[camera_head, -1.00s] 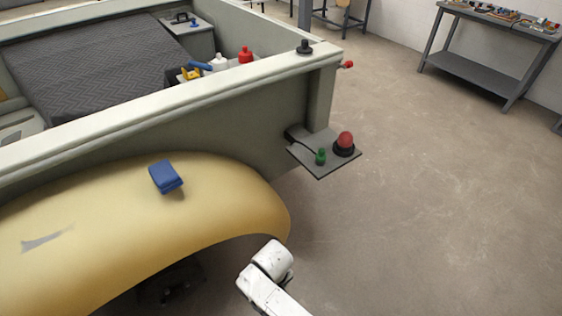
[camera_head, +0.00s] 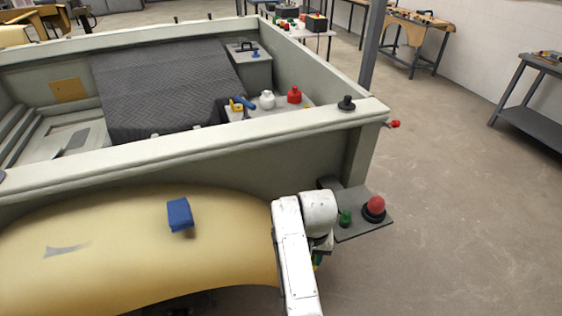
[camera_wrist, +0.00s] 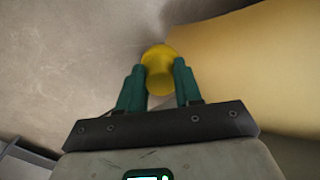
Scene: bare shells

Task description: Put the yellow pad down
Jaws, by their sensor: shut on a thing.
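The yellow pad (camera_wrist: 160,72) is between the two green fingers of my gripper (camera_wrist: 158,85) in the wrist view. My gripper is shut on it, and the pad looks clear of any surface. In the head view my white arm hides most of the gripper; a bit of green and yellow shows just right of the arm, low beside the yellow fender (camera_head: 130,255). The fender's curved edge also fills the upper right of the wrist view.
A blue block (camera_head: 180,214) lies on the fender. A small grey shelf (camera_head: 350,232) at the body's corner bears a red-topped knob (camera_head: 375,206) and a green knob (camera_head: 345,218). A black knob (camera_head: 346,103) stands on the rim. Open floor (camera_head: 460,230) lies to the right.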

